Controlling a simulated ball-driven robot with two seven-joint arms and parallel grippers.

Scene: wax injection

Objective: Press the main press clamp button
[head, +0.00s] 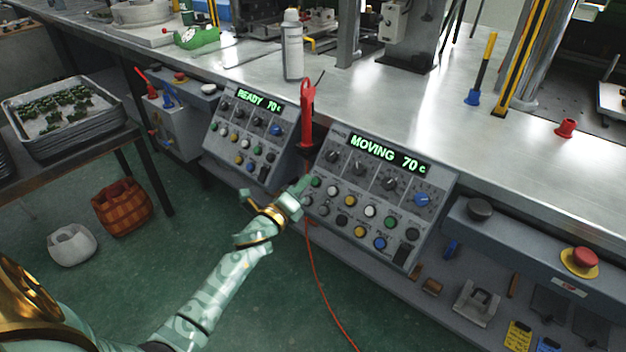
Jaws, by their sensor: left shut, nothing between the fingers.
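A grey control panel (338,185) with a green display reading "MOVING 70 c" is mounted at the bench front. It carries dark knobs, one blue knob, and rows of green, white, yellow, blue and black buttons. The button labels are too small to read, so I cannot tell which is the clamp button. My left gripper (304,186) is shut and empty, its tip at the panel's left edge beside the upper left green button (316,182). I cannot tell whether it touches that button. My right gripper is not in view.
A second panel (222,140) reading "READY 70 c" stands to the left. A red-handled tool (307,108) with a red cable hangs between the panels. A red stop button (583,258) sits at the right. A spray can (292,50) stands on the metal bench (400,105).

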